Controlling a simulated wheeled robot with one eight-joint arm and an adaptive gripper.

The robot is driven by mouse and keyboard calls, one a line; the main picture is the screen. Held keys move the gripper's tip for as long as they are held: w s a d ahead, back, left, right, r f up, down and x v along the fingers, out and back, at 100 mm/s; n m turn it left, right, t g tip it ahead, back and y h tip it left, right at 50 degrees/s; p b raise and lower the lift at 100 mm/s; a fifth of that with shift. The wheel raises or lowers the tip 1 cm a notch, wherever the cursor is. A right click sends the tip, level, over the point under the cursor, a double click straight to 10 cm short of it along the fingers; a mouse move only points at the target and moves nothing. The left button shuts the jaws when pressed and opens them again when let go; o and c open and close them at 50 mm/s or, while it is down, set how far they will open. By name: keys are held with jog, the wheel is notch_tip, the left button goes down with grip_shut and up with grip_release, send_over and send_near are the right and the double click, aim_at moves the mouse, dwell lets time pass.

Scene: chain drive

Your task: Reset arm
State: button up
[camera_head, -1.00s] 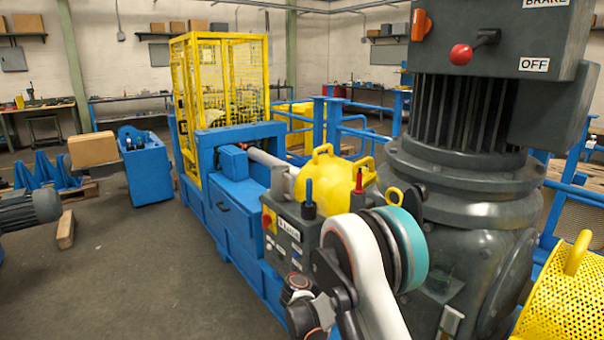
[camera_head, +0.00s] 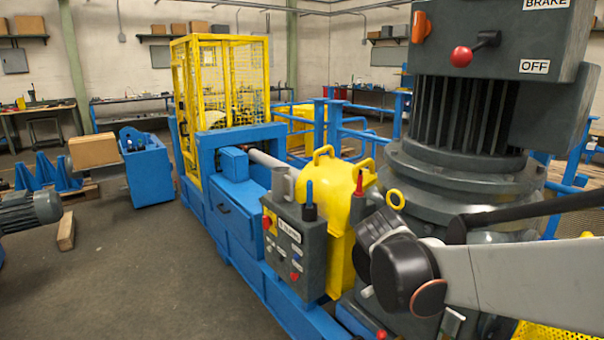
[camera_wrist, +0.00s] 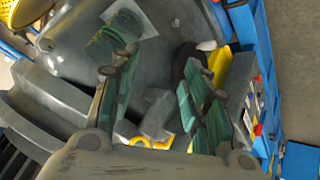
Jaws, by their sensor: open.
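My gripper (camera_wrist: 158,72) shows in the wrist view with its two teal-padded fingers spread apart. It is open, and nothing is held between the pads. Beyond the fingers is the dark grey housing (camera_wrist: 85,40) of the large machine; whether the fingers touch it cannot be told. In the head view my arm (camera_head: 500,275) reaches in from the right edge, in front of the large grey motor (camera_head: 465,185). The fingers themselves cannot be made out in the head view.
A grey control box (camera_head: 295,245) and a yellow cover (camera_head: 345,225) stand just left of my arm. A brake box (camera_head: 500,40) with a red-knobbed lever, by the OFF label, sits above. The blue machine frame (camera_head: 230,215) runs leftward.

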jog(key=s+a+n+y, duration=0.2)
jog(key=s+y, duration=0.3)
jog(key=s, duration=1.7)
jog(key=shift+s+a+t, duration=0.3)
jog(key=shift+s+a, duration=0.1)
jog(key=shift+a, duration=0.25)
jog(key=shift+c, duration=0.3)
